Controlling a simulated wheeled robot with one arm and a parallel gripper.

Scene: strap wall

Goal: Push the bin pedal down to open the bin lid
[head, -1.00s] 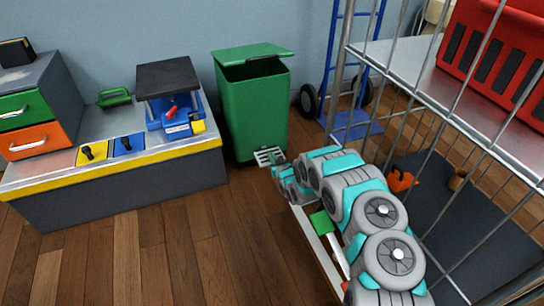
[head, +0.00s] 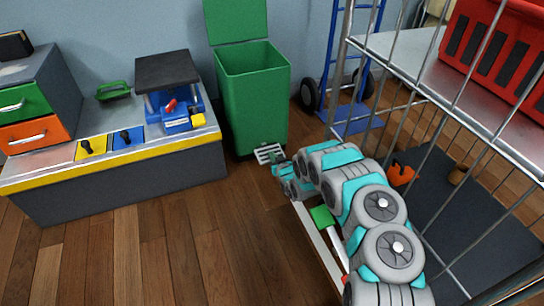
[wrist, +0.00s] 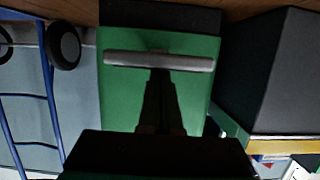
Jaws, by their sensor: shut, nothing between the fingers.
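The green bin (head: 255,100) stands against the wall, and its lid (head: 236,18) is swung up, nearly upright, with the top open. The grey slatted pedal (head: 269,153) sticks out at the bin's base near the floor. My gripper (head: 279,167) is low at the pedal's near edge. In the wrist view the pedal (wrist: 160,61) shows as a grey bar across the bin front (wrist: 118,95), with my dark shut fingers (wrist: 160,78) reaching to it. The fingers hold nothing. Exact contact with the pedal is hard to tell.
A workbench (head: 110,158) with a yellow edge stands left of the bin. A blue hand truck (head: 355,120) is behind right. A wire cage (head: 440,110) with a red crate (head: 500,60) stands close right of my arm. The wooden floor at front left is clear.

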